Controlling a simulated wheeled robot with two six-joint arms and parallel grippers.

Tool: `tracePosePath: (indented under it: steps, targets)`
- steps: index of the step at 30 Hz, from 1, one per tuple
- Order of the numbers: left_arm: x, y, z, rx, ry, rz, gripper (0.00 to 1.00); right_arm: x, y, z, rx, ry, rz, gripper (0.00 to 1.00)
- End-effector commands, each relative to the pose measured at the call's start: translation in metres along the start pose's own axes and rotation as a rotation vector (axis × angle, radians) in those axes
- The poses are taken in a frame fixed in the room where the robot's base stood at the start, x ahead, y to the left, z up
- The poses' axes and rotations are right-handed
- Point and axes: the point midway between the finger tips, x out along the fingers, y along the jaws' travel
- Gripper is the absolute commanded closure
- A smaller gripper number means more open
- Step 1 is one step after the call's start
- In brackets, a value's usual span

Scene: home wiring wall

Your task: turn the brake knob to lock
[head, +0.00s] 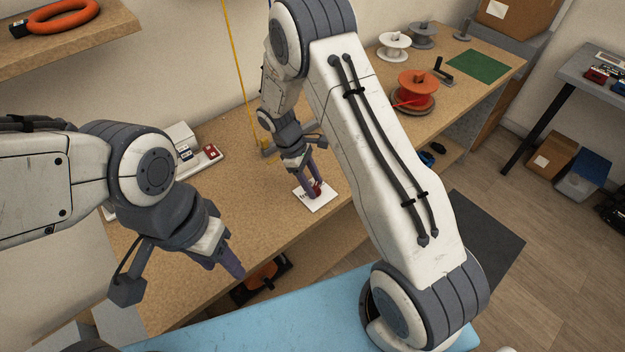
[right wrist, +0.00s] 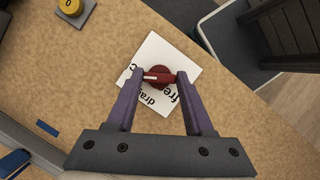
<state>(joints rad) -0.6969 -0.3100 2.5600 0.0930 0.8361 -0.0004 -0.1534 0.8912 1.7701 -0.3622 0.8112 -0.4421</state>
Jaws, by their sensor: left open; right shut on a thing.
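The brake knob (right wrist: 158,78) is red with a pale line across its top. It sits on a white label plate (right wrist: 179,52) with black lettering, partly hidden, reading "free" and "drag". My right gripper (right wrist: 159,78) is shut on the knob, one purple finger on each side. In the head view the right gripper (head: 314,190) reaches down to the knob (head: 318,187) on its white plate (head: 318,204), near the bench's front edge. My left gripper (head: 228,268) is open and empty in front of the bench edge, away from the knob.
The wooden bench (head: 245,215) is clear around the plate. A yellow round piece (right wrist: 71,6) lies near it in the right wrist view. Cable spools (head: 416,88) and a green mat (head: 477,66) stand at the back right. A white board with switches (head: 195,160) lies at left.

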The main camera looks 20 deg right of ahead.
Motion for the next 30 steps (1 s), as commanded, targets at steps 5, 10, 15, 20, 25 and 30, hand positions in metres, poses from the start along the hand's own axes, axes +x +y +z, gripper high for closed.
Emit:
tracePosePath:
  steps: [5,10,15,20,25,30]
  targets:
    - [-0.0043,0.0003,-0.0002,0.0,0.0,0.0,0.5,0.0,0.0001,0.0006,0.093,-0.002,-0.04,1.0]
    - [-0.0058,0.0004,-0.0003,0.0,0.0,0.0,0.5,0.0002,0.0005,0.0004,0.148,-0.001,-0.063,1.0]
    - [-0.0064,0.0005,-0.0003,0.0,0.0,0.0,0.5,0.0005,0.0006,0.0006,0.173,-0.002,-0.073,1.0]
    - [-0.0065,0.0005,-0.0003,0.0,0.0,0.0,0.5,0.0006,0.0005,0.0006,0.18,-0.002,-0.076,1.0]
    - [-0.0064,0.0005,-0.0003,0.0,0.0,0.0,0.5,0.0007,0.0005,0.0006,0.179,-0.002,-0.076,1.0]
    - [-0.0064,0.0005,-0.0003,0.0,0.0,0.0,0.5,0.0007,0.0005,0.0006,0.178,-0.002,-0.076,0.21]
